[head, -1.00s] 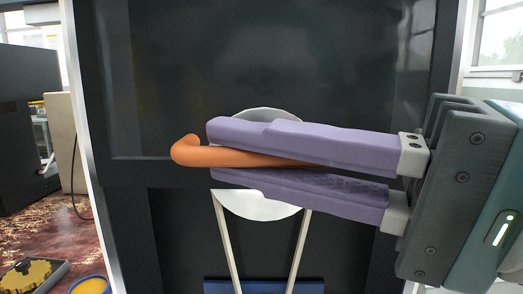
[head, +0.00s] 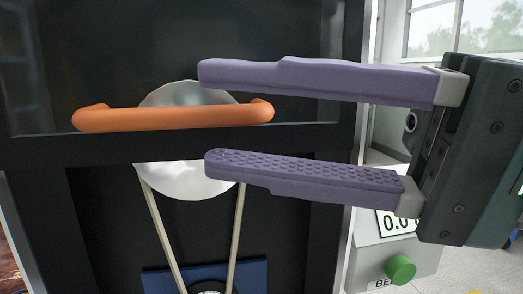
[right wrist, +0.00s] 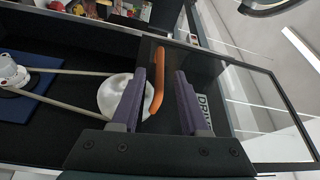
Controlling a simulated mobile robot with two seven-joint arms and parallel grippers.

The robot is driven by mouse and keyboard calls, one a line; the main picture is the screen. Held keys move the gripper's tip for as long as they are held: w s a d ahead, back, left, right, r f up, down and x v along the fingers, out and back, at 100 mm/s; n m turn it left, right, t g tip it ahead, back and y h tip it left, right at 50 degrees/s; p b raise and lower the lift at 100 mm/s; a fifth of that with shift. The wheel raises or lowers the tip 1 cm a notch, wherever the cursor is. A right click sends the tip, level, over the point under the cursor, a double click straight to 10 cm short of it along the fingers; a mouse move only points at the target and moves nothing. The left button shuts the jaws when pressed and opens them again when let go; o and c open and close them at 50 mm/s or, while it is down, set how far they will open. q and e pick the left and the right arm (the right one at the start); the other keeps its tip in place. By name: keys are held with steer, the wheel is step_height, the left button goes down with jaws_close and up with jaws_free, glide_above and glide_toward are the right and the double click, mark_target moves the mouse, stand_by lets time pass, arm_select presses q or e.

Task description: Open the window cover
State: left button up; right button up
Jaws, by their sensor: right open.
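The window cover (head: 300,140) is a dark glass pane in a black frame, with its lower edge above a dark opening. An orange bar handle (head: 170,118) runs across its lower part. My right gripper (head: 208,120) is open, with one purple finger above the handle's right part and one below. In the right wrist view the handle (right wrist: 157,82) lies between the fingers, nearer the left one. I cannot tell whether a finger touches it. The cover's frame and pane also show there (right wrist: 262,85). My left gripper is in neither view.
Behind and below the cover are a pale round disc (head: 185,181), two pale belt strands (head: 163,235) and a blue plate (head: 250,273). At the lower right stands a grey box with a green button (head: 400,269) and a number display (head: 395,223). A room window (head: 435,30) is behind.

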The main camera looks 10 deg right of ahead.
steer(key=b+v, duration=0.1)
steer(key=v, duration=0.4)
steer(key=s+f+n+g+h+p, duration=0.1)
steer(key=s+f+n+h+p, duration=0.3)
steer(key=f+h+p, duration=0.55)
steer(key=s+d+f+g+h+p, duration=0.1)
steer(key=s+d+g+h+p, duration=0.1)
steer(key=s+d+h+p, duration=0.45)
steer(key=d+r+h+p, duration=0.1)
steer(key=d+r+p, duration=0.2)
steer(key=r+p, duration=3.3)
steer(key=shift+w+r+n+p, duration=0.3)
steer(key=shift+w+r+p, duration=0.1)
steer(key=shift+p, duration=0.3)
